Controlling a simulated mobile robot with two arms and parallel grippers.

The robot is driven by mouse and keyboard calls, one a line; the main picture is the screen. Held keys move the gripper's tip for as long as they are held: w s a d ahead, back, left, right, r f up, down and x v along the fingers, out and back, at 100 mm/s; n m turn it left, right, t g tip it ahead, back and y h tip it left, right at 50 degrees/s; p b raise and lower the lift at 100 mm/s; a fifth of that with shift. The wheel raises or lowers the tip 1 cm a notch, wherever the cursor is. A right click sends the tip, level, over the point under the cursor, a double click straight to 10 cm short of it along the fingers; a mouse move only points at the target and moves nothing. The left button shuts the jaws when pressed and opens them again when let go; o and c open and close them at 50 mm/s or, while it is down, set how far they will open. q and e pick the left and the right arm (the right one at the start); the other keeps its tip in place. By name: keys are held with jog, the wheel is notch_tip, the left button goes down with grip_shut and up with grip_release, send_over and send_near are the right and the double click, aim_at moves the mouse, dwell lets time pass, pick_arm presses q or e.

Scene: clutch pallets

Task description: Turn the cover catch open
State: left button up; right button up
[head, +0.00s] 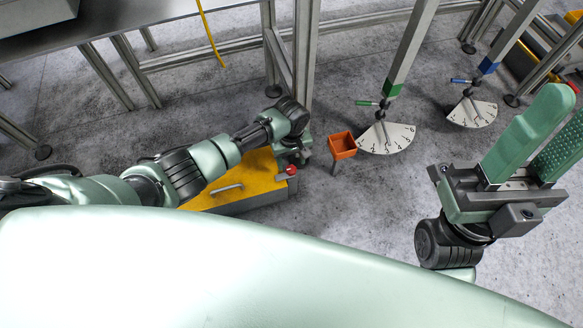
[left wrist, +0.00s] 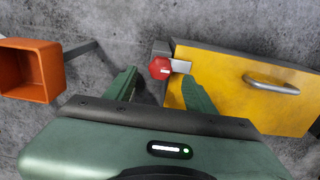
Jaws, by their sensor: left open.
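The yellow cover (head: 229,183) has a metal bar handle and lies on a low grey box. It also shows in the left wrist view (left wrist: 227,83). The catch has a red knob (left wrist: 160,68) at the cover's edge, with a pale metal tab (left wrist: 181,66) reaching over the cover. The knob also shows in the head view (head: 291,170). My left gripper (left wrist: 158,77) is open and empty, its fingertips on either side of the knob's line; I cannot tell whether they touch it. My right gripper (head: 560,100) is open and empty at the right, far from the cover.
An orange bin (head: 342,145) on a post stands just right of the cover box. Two white dial plates (head: 387,138) (head: 471,113) with levers lie further right. A metal frame post (head: 305,50) rises behind my left gripper.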

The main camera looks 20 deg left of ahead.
aim_at(291, 169)
pick_arm(q)
notch_tip(291, 169, down, 4)
jog(key=shift+f+b, duration=0.1)
jog(key=shift+b, duration=0.75)
grip_shut()
